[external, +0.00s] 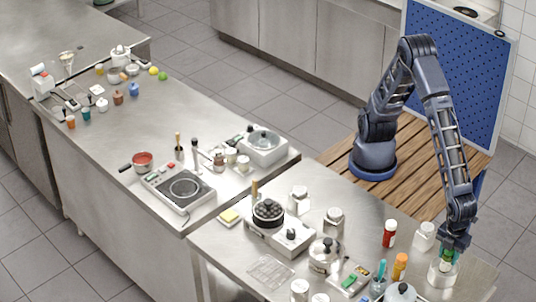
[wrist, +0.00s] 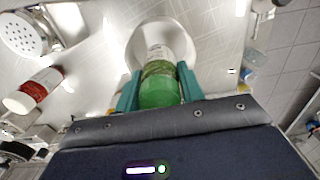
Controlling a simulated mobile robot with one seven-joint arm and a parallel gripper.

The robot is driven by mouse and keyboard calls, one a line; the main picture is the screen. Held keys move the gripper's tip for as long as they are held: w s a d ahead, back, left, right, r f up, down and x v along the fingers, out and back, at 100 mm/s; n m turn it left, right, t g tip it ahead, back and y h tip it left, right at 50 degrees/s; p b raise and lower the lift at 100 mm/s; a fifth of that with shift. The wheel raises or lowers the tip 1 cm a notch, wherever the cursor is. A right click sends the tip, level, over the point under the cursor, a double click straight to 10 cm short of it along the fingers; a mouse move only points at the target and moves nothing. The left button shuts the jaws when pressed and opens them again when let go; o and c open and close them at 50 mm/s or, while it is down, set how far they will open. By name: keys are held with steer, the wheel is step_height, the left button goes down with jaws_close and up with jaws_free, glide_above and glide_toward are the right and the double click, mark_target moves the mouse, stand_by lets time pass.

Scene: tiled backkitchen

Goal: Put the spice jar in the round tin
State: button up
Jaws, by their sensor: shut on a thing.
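The spice jar (wrist: 160,83) has a green lid and a pale label. My gripper (wrist: 160,88) is shut on it, with one teal finger on each side of the lid. The jar's far end overlaps the round tin (wrist: 146,30), a pale round container, in the wrist view. In the external view my gripper (external: 448,253) points down at the table's right end. The jar's green part (external: 446,262) shows just below the fingers, over the round tin (external: 439,277). I cannot tell how deep the jar's lower end is in the tin.
A red bottle (external: 389,234), a white jar (external: 424,235) and an orange bottle (external: 400,266) stand close by, left of the tin. The table's right edge is near.

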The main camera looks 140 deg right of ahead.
mark_target(446, 262)
steer(key=shift+f, duration=1.9)
steer(key=shift+f, duration=0.15)
steer(key=o, duration=1.1)
step_height(446, 262, up, 12)
steer(key=shift+r, duration=0.2)
